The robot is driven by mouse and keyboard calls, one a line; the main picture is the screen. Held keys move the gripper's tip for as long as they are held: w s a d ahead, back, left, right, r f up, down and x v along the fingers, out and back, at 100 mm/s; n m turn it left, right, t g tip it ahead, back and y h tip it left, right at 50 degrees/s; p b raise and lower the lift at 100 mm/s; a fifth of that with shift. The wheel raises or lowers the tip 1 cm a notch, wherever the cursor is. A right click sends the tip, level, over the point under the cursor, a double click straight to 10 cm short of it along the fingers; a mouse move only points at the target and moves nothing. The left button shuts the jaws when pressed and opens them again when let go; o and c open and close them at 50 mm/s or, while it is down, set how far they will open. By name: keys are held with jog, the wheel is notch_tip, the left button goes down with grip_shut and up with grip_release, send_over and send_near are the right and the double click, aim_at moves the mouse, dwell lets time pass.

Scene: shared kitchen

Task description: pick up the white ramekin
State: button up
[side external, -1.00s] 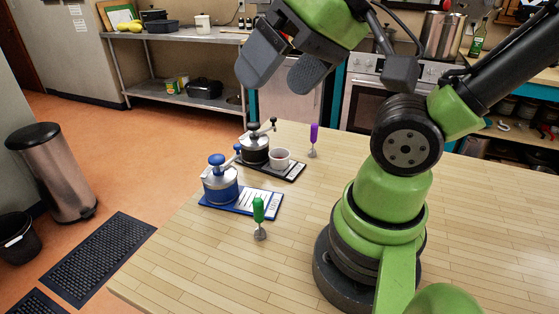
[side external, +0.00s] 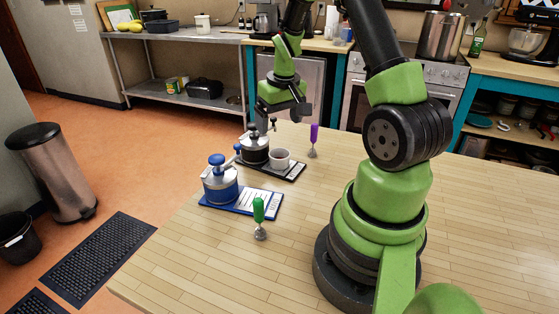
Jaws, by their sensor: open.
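The white ramekin (side external: 280,159) stands upright on the right part of a black tray (side external: 290,174) on the wooden table; something reddish-brown shows inside it. A black grinder-like pot with a crank (side external: 256,150) stands just left of it on the same tray. My gripper (side external: 282,114) is open and empty. It appears above the ramekin and the black pot in the picture, with its fingers pointing down. Its exact height and depth relative to the ramekin are hard to tell.
A blue-lidded pot (side external: 220,183) stands on a blue tray (side external: 268,207) in front. A green-handled tool (side external: 259,213) and a purple-handled tool (side external: 314,138) stand on the wooden table (side external: 200,268) nearby. The table's front left is clear.

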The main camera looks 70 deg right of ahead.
send_over(279, 156)
jog(key=s+a, duration=0.2)
notch_tip(279, 156, down, 6)
jog(key=shift+w+a+r, duration=0.1)
jog(key=shift+w+r, duration=0.05)
jog(key=shift+w+f, duration=0.15)
jog(key=shift+f, duration=1.3)
jog(key=shift+w+f, duration=0.15)
jog(key=shift+f, duration=1.25)
jog(key=c, duration=1)
jog(key=shift+r, duration=0.1)
